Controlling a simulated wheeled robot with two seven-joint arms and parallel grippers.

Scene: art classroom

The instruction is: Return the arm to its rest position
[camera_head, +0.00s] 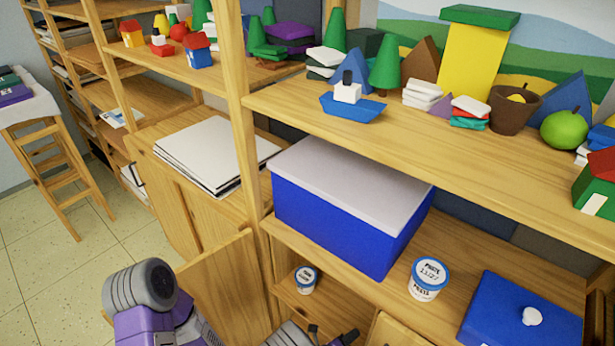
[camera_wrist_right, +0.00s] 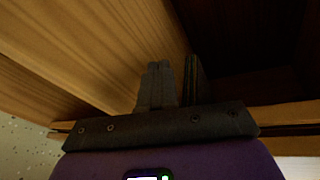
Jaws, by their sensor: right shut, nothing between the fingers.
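My right gripper (camera_head: 345,336) shows only in part at the bottom edge of the head view, as dark and purple pieces beside the lower shelf. In the right wrist view its two dark fingers (camera_wrist_right: 172,85) are close together and hold nothing. They point along a wooden panel (camera_wrist_right: 110,45), with a dark recess (camera_wrist_right: 250,40) to the right. A purple and grey link of my arm (camera_head: 150,300) shows at the bottom left of the head view. My left gripper is not in view.
A blue box with a pale lid (camera_head: 350,215), a paste jar (camera_head: 428,279) and a blue case (camera_head: 520,315) stand on the shelf. A smaller jar (camera_head: 306,279) stands lower. An open wooden door (camera_head: 225,285) stands beside my arm. Floor (camera_head: 110,255) is free at left.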

